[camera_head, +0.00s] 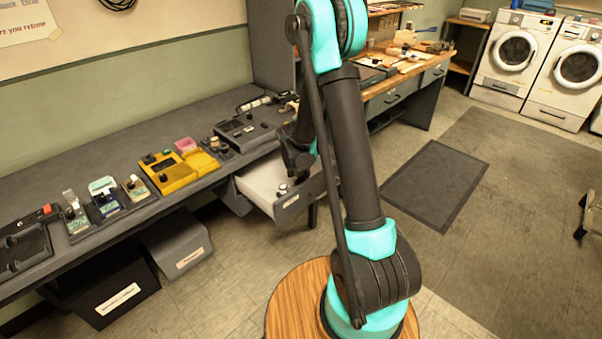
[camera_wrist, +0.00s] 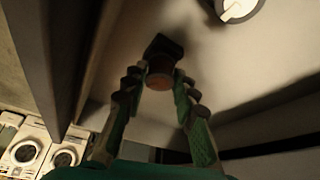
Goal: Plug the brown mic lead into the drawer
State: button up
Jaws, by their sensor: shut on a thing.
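The drawer (camera_head: 262,182) is pulled out from under the long bench, and its pale inside shows. My gripper (camera_head: 298,162) is low over the drawer's right part, partly hidden by my own arm in the head view. In the wrist view my gripper (camera_wrist: 160,84) is shut on the brown mic lead (camera_wrist: 159,80), a short brown round end with a dark block just beyond it. The pale drawer surface lies behind it there. I cannot tell whether the lead touches the drawer. A round white fitting (camera_wrist: 238,9) is at the top right of the wrist view.
The bench (camera_head: 110,155) carries a yellow box (camera_head: 168,175), several small pedals and a grey device (camera_head: 243,132) above the drawer. Grey and black bins (camera_head: 177,247) stand below. A round wooden top (camera_head: 290,300) is in front. Open floor lies right.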

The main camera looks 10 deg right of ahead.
jog(key=shift+f, duration=0.3)
jog(key=o, duration=1.1)
jog(key=shift+c, duration=0.2)
jog(key=v, duration=1.2)
jog(key=shift+d, duration=0.1)
